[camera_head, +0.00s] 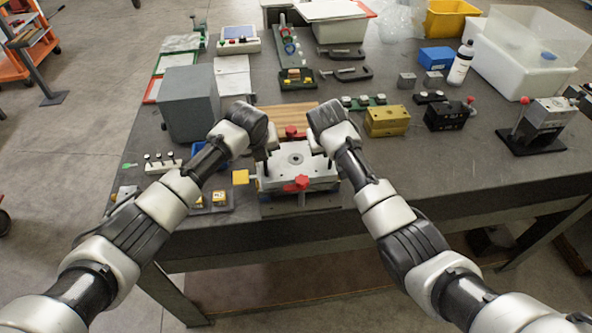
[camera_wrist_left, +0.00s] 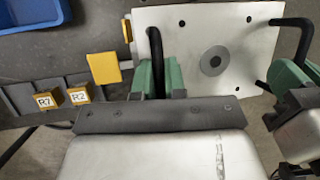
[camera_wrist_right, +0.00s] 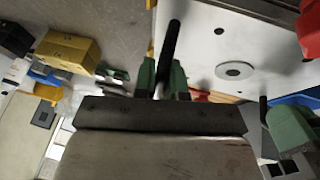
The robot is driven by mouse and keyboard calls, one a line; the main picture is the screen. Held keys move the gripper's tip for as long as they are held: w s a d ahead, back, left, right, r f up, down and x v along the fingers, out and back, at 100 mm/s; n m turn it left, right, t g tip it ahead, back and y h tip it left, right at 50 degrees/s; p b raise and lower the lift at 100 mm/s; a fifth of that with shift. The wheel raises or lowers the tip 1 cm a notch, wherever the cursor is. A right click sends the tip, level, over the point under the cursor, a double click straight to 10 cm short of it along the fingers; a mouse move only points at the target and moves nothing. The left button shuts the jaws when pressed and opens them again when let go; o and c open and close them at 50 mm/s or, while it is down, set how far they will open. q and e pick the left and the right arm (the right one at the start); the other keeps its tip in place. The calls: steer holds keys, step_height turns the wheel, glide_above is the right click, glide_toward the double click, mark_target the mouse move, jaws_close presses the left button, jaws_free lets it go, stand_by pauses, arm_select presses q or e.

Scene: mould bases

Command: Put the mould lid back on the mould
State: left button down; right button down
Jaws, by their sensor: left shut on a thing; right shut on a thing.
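The mould lid (camera_head: 296,160) is a pale metal plate with a round ring in its middle. It also shows in the left wrist view (camera_wrist_left: 215,35) and the right wrist view (camera_wrist_right: 255,60). My left gripper (camera_wrist_left: 160,75) is shut on the black handle at one side of the lid. My right gripper (camera_wrist_right: 165,75) is shut on the black handle at the other side. The mould (camera_head: 300,185) is under the lid at the table's front edge, with red clamp knobs (camera_head: 299,183) at its front and back. Whether lid and mould touch is hard to tell.
A yellow block (camera_head: 240,177) is just left of the mould. A grey box (camera_head: 190,103) stands behind my left arm. The right front table is clear.

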arm_select(q)
steer(key=c, duration=1.5)
jaws_free()
steer(key=shift+a+f, duration=0.15)
steer(key=shift+a, duration=0.05)
steer(key=shift+c, duration=0.2)
arm_select(e)
steer(key=c, duration=1.5)
jaws_free()
steer(key=shift+d+f, duration=0.15)
steer(key=shift+c, duration=0.2)
arm_select(q)
steer(key=o, duration=0.4)
steer(key=shift+s+d, duration=0.1)
steer(key=shift+c, duration=0.2)
arm_select(e)
steer(key=o, duration=0.4)
steer(key=shift+s, duration=0.1)
steer(key=shift+c, duration=0.2)
arm_select(q)
steer(key=v, duration=1.2)
arm_select(e)
steer(key=v, duration=1.2)
steer(key=shift+o, duration=0.2)
steer(key=o, duration=1.1)
steer(key=shift+o, duration=0.2)
